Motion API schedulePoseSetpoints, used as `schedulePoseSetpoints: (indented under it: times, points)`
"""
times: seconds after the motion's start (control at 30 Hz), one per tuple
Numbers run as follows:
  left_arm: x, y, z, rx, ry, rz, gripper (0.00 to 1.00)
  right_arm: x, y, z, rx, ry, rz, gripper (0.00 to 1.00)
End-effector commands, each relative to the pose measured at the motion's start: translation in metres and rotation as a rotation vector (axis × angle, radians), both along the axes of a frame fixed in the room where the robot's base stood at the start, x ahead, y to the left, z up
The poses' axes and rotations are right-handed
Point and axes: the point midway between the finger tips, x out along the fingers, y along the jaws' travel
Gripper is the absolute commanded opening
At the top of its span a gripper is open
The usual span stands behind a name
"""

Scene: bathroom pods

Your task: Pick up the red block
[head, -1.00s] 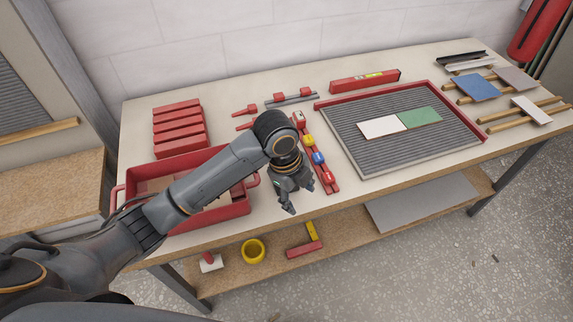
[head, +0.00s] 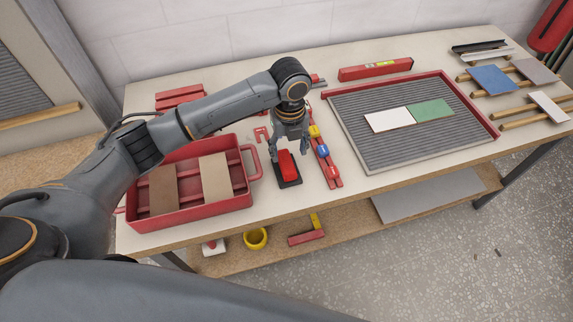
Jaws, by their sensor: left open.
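The red block (head: 288,165) sits on a small dark base on the table, right of the red tray. My left gripper (head: 289,150) is open, fingers pointing down, directly over the block's far end. The fingertips look close to the block, but I cannot tell if they touch it. My right gripper does not show.
A red tray (head: 243,199) with a brown and a tan tile stands to the left. A red rail with coloured pieces (head: 323,151) lies close right of the gripper. Further right is a ribbed board with a red frame (head: 373,160), holding white and green tiles.

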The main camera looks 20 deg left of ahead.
Motion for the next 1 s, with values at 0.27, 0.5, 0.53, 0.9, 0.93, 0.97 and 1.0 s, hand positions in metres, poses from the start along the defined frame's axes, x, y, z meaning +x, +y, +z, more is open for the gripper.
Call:
schedulePoseSetpoints:
  times: [0.27, 0.5, 0.53, 0.9, 0.93, 0.97, 1.0]
  points:
    - [-0.003, 0.005, -0.026, 0.001, 0.004, 0.002, 0.58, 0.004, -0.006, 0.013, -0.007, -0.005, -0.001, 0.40]
    - [-0.002, 0.007, -0.054, 0.001, 0.001, 0.001, 0.58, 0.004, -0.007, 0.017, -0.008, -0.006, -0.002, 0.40]
    - [-0.002, 0.007, -0.056, 0.000, 0.000, 0.001, 0.58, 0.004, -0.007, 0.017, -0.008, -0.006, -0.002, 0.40]
    - [-0.002, 0.007, -0.056, 0.000, -0.001, 0.000, 0.26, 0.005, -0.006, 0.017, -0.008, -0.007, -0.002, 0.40]
    - [-0.002, 0.007, -0.056, 0.000, -0.001, 0.000, 0.20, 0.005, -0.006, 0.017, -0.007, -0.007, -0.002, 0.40]
    - [-0.002, 0.007, -0.056, 0.000, -0.001, 0.000, 0.14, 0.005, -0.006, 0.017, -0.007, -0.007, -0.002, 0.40]
    - [-0.002, 0.007, -0.056, 0.000, -0.001, 0.000, 0.06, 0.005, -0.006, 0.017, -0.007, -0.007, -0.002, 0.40]
